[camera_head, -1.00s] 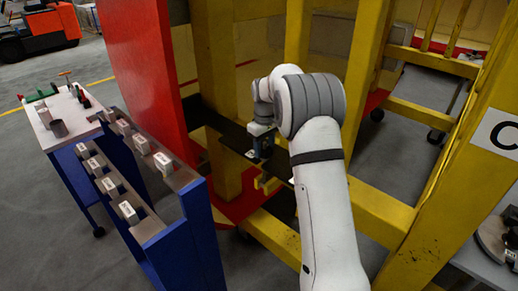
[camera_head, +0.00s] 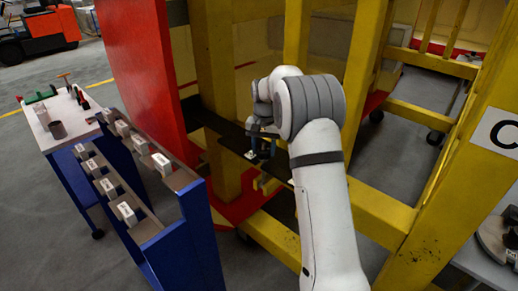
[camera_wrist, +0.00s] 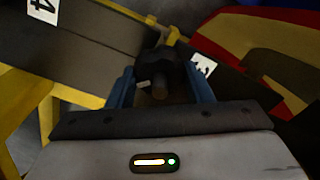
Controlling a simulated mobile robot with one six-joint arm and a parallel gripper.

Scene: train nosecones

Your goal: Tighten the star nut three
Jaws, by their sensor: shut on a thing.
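The star nut (camera_wrist: 160,68) is a dark knob on a bolt; in the wrist view it sits between the two blue fingers of my gripper (camera_wrist: 160,90). The fingers are shut on it. A white label that seems to read 3 (camera_wrist: 202,66) lies just right of it, partly hidden by a finger. In the head view my gripper (camera_head: 262,148) is at the dark bar (camera_head: 222,127) between the yellow posts, and the nut is too small and hidden to make out there.
A label 4 (camera_wrist: 44,8) shows at the wrist view's upper left. Yellow frame posts (camera_head: 213,60) and a red panel (camera_head: 140,70) stand close around my arm. A blue rack (camera_head: 190,230) with several white-labelled blocks and a small work table (camera_head: 80,135) are at the left.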

